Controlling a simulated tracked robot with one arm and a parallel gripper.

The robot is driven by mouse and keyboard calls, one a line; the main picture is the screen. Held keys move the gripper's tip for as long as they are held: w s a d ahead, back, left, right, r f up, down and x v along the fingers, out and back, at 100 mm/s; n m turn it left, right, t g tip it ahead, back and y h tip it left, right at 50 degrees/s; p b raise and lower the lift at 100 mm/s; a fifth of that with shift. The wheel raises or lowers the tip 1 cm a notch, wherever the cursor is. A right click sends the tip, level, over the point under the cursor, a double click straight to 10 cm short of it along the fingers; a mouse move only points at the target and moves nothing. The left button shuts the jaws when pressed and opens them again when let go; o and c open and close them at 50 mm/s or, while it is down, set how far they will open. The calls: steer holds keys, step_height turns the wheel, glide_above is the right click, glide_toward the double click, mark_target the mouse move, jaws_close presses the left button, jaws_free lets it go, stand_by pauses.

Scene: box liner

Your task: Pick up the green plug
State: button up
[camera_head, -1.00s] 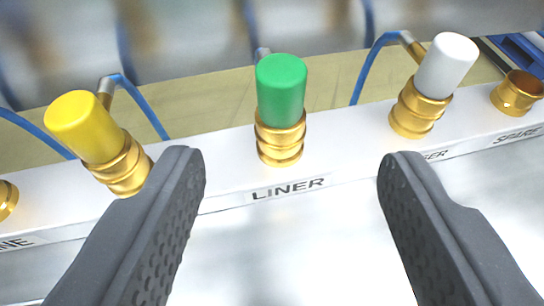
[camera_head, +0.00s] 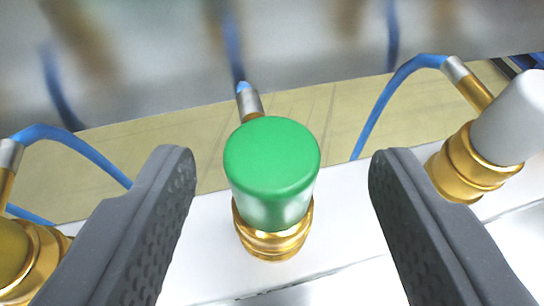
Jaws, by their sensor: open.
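The green plug (camera_head: 270,165) stands upright in a brass socket (camera_head: 273,240) on a white rail, in the middle of the view. My gripper (camera_head: 278,165) is open, with one dark grey finger to the left of the plug and one to the right. Both fingers are apart from the plug, with a clear gap on each side. The gap on the left looks somewhat smaller than the one on the right.
A white plug (camera_head: 512,120) in a brass socket stands at the right, close to my right finger. Another brass socket (camera_head: 25,260) is partly cut off at the lower left, near my left finger. Blue hoses (camera_head: 385,115) run behind the rail (camera_head: 345,215).

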steer(key=x, duration=0.5)
steer(key=shift+a+r, duration=0.15)
steer(key=c, duration=1.1)
